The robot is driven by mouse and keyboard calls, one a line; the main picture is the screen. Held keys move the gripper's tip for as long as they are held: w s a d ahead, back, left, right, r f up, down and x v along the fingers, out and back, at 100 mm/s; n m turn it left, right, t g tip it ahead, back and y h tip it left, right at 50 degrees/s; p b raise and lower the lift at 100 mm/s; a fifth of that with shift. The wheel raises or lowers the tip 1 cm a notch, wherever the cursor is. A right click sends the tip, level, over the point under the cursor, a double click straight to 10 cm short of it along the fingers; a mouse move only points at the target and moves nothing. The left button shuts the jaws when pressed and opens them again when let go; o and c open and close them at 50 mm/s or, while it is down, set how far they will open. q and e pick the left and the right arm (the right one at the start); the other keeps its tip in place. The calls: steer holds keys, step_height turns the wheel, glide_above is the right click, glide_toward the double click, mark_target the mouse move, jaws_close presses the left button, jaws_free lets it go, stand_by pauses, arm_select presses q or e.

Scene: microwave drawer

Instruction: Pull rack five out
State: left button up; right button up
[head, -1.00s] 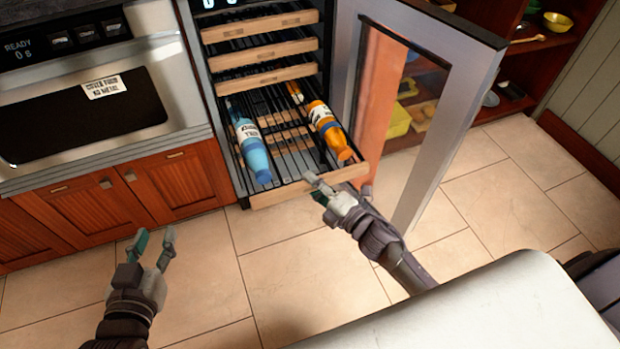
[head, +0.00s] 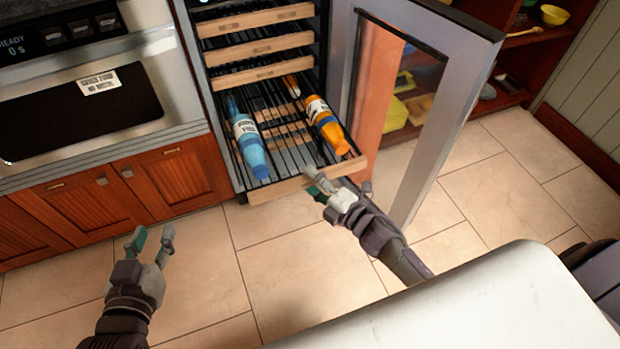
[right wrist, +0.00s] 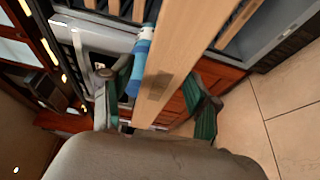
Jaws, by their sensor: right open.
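The lowest rack in view, with a pale wooden front bar (head: 272,188), sticks out of the cooler beyond the racks above it. It carries a blue bottle (head: 248,145) on its left and an orange bottle (head: 326,126) on its right. My right gripper (head: 312,182) is at the front bar, right of its middle. In the right wrist view the wooden bar (right wrist: 178,62) runs between the open, green-padded fingers of that gripper (right wrist: 155,108), with gaps at the sides. My left gripper (head: 152,237) is open and empty above the floor at lower left.
Several other wooden-fronted racks (head: 258,46) sit pushed in above. The cooler's glass door (head: 452,115) stands open on the right, close to my right arm. A microwave drawer (head: 85,100) is at left. A pale surface (head: 480,305) fills the lower right. Tiled floor (head: 200,265) is clear.

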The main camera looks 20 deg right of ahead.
steer(key=v, duration=1.1)
steer(key=shift+s+d, duration=0.1)
steer(key=shift+s, duration=0.05)
